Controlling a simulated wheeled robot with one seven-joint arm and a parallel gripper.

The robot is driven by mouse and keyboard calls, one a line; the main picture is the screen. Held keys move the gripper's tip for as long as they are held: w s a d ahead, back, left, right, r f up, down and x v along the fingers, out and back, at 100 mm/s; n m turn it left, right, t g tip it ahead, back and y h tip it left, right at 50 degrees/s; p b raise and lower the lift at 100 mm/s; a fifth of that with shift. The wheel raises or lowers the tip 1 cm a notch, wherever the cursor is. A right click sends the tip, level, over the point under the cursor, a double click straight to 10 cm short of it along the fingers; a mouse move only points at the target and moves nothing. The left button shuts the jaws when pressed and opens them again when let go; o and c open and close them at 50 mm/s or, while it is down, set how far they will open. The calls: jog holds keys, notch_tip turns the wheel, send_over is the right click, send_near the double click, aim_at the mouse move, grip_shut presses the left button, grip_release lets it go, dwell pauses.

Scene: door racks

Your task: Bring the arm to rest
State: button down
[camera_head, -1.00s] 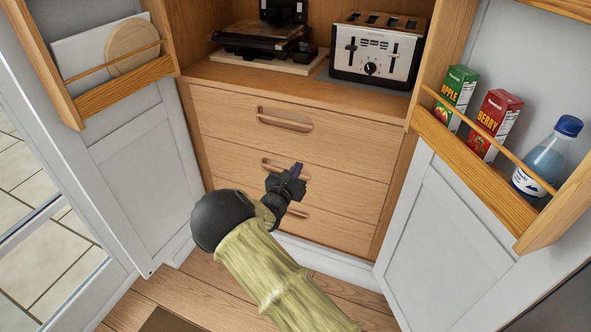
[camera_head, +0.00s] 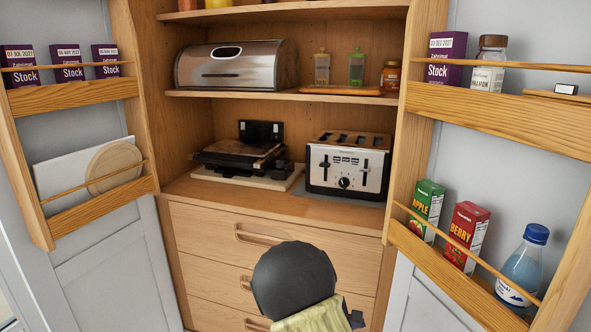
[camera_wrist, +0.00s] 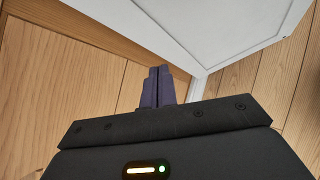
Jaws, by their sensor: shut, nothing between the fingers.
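My gripper (camera_wrist: 158,88) shows in the wrist view with its two dark purple fingers together and nothing between them. Beyond the fingers are a wooden front, a white door panel and the wood floor. In the head view my arm is low in the middle, with a round black joint and a yellow-green sleeve in front of the drawers (camera_head: 206,233). The fingers are hidden in the head view; only a small dark part of the wrist shows right of the sleeve.
Both cabinet doors stand open. The left rack (camera_head: 100,203) holds a board and a round plate. The right rack (camera_head: 440,264) holds two juice cartons and a water bottle (camera_head: 522,268). A toaster (camera_head: 347,168) and a black grill (camera_head: 240,155) stand on the counter above the drawers.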

jog(key=s+r+m+g+y, duration=0.1)
jog(key=s+r+m+y, duration=0.3)
jog(key=s+m, duration=0.6)
jog(key=s+r+m+g+y, duration=0.2)
jog(key=s+m+y, duration=0.4)
jog(key=s, duration=0.5)
notch_tip(320, 180, up, 23)
jog(key=m+p, duration=0.1)
jog(key=p, duration=2.1)
jog(key=shift+s+f+m, duration=0.15)
jog(key=shift+s+m, duration=0.1)
jog(key=shift+m, duration=0.05)
